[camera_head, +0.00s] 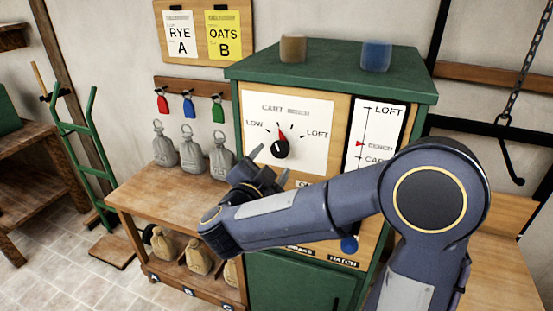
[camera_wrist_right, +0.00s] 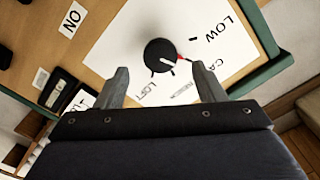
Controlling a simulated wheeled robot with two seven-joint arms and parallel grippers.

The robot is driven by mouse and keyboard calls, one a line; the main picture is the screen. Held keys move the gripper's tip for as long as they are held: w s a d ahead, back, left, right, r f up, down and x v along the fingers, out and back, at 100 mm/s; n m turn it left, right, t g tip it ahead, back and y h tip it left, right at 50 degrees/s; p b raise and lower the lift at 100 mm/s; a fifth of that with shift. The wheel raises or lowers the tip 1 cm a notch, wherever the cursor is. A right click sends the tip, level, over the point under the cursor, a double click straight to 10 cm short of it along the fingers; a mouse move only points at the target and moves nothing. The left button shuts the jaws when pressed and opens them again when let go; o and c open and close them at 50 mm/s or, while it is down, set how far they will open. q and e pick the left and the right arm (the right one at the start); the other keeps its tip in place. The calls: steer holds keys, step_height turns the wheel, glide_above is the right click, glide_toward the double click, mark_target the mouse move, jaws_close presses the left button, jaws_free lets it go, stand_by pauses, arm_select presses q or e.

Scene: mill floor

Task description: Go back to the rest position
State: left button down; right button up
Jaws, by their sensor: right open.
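My right gripper (camera_head: 268,178) is open and empty, held in front of the control cabinet just below the black selector dial (camera_head: 280,149). In the right wrist view its two fingers (camera_wrist_right: 160,87) stand apart with the dial (camera_wrist_right: 160,55) beyond them, and I see no contact. The dial's red pointer is close to the middle mark, between LOW and LOFT. My right arm crosses the cabinet front and hides part of its lower panel. My left gripper is not in view.
The green-topped cabinet (camera_head: 330,72) carries a brown block (camera_head: 293,48) and a blue block (camera_head: 376,56). Grey weights (camera_head: 190,150) stand on the wooden bench (camera_head: 150,187) at left, with sacks (camera_head: 198,257) below. A green hand truck (camera_head: 82,150) leans farther left. A chain with a hook (camera_head: 511,160) hangs at right.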

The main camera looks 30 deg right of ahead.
steer(key=shift+s+a, duration=0.4)
steer(key=shift+a, duration=0.05)
steer(key=s+a+n+t+y, duration=0.4)
steer(key=a+n+y, duration=0.2)
steer(key=n+y, duration=0.75)
steer(key=s+f+n+g+y, duration=0.1)
steer(key=s+f+g, duration=0.4)
steer(key=s, duration=0.5)
steer(key=s+f+n+g+y, duration=0.1)
steer(key=s+f+g+y, duration=0.2)
steer(key=s+f+g, duration=0.2)
steer(key=s+f, duration=0.3)
steer(key=s, duration=0.2)
steer(key=shift+f, duration=0.35)
